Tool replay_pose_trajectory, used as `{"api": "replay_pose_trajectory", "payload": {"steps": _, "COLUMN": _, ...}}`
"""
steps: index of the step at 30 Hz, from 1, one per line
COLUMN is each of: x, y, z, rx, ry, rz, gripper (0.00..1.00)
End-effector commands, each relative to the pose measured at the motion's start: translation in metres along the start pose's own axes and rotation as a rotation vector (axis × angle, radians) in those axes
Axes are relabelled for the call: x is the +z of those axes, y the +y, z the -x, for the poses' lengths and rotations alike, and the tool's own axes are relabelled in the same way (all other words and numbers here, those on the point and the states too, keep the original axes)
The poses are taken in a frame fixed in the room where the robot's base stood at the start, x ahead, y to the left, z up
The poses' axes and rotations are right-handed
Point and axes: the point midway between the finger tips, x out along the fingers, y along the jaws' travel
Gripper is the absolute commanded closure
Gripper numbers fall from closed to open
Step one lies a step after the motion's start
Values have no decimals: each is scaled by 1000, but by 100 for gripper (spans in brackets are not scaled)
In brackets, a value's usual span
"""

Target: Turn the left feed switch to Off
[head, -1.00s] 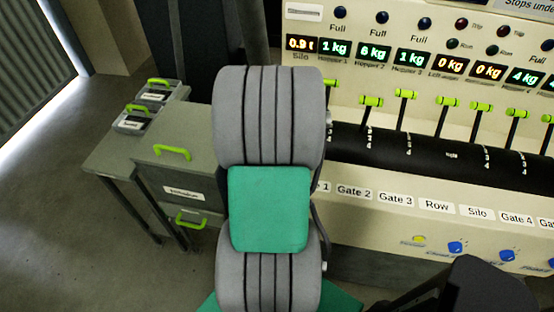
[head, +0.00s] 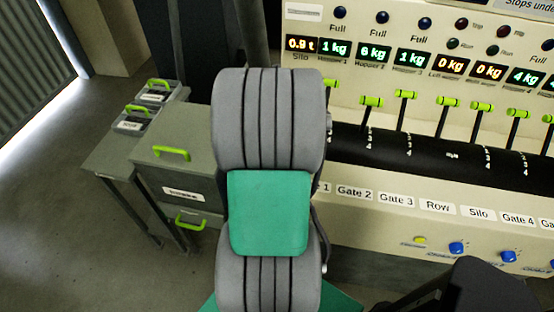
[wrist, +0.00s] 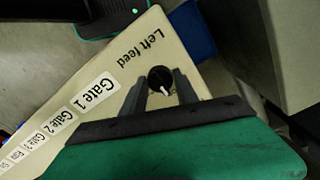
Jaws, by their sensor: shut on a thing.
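The left feed switch (wrist: 159,75) is a round black knob with a white mark, on the cream panel beside the "Left feed" label (wrist: 128,46) in the wrist view. The white mark points down in that picture, toward my gripper. My gripper (wrist: 161,83) has its two dark fingers on either side of the knob and is shut on it. In the head view my arm hides the switch and the gripper. I see no readable Off marking.
The cream machine panel (head: 440,215) carries gate labels, blue knobs (head: 456,248) and a row of levers with green handles (head: 405,94). A grey drawer cabinet (head: 180,150) stands left of my arm. Floor (head: 80,230) at the left is clear.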

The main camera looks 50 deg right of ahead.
Motion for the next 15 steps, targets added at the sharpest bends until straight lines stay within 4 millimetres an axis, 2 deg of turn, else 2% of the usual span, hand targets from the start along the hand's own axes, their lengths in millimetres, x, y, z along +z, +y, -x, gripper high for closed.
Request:
{"api": "replay_pose_trajectory", "payload": {"steps": 7, "x": -2, "y": -3, "z": 3, "rx": -7, "ry": 8, "rz": 3, "gripper": 100}}
{"api": "replay_pose_trajectory", "payload": {"steps": 8, "x": -2, "y": -3, "z": 3, "rx": -7, "ry": 8, "rz": 3, "gripper": 64}}
{"api": "replay_pose_trajectory", "payload": {"steps": 15, "x": -1, "y": -1, "z": 2, "rx": -4, "ry": 5, "rz": 1, "gripper": 44}}
